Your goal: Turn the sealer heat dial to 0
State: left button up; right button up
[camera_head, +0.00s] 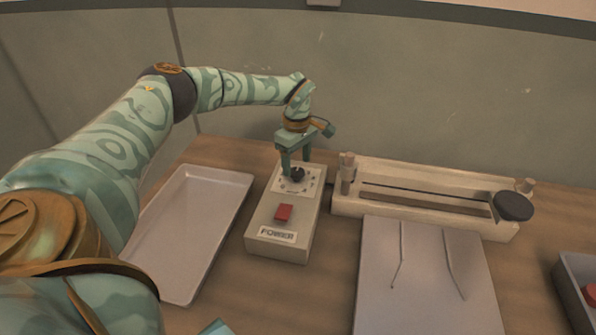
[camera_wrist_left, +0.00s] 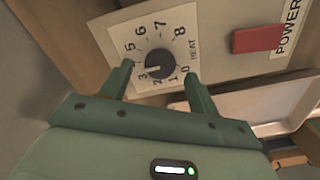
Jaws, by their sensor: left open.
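The sealer control box (camera_head: 262,215) is a beige block on the wooden bench. Its black heat dial (camera_head: 297,174) sits on a white numbered plate at the box's far end. In the left wrist view the dial (camera_wrist_left: 159,65) is ringed by numbers up to 8, with HEAT printed beside it. My left gripper (camera_head: 295,163) is open above the dial, pointing down. In the wrist view its fingers lie either side of the knob, with visible gaps.
A red power switch (camera_head: 284,212) is on the same box, near the POWER label. An empty pale tray (camera_head: 190,240) lies left. The long sealer bar (camera_head: 430,198) is at right, behind a flat grey plate (camera_head: 425,300) with two thin tools. A grey bin (camera_head: 567,275) is far right.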

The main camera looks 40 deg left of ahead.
aim_at(297, 173)
pick_arm(q)
jog(key=shift+f, duration=1.3)
jog(key=c, duration=1)
jog(key=shift+o, duration=0.2)
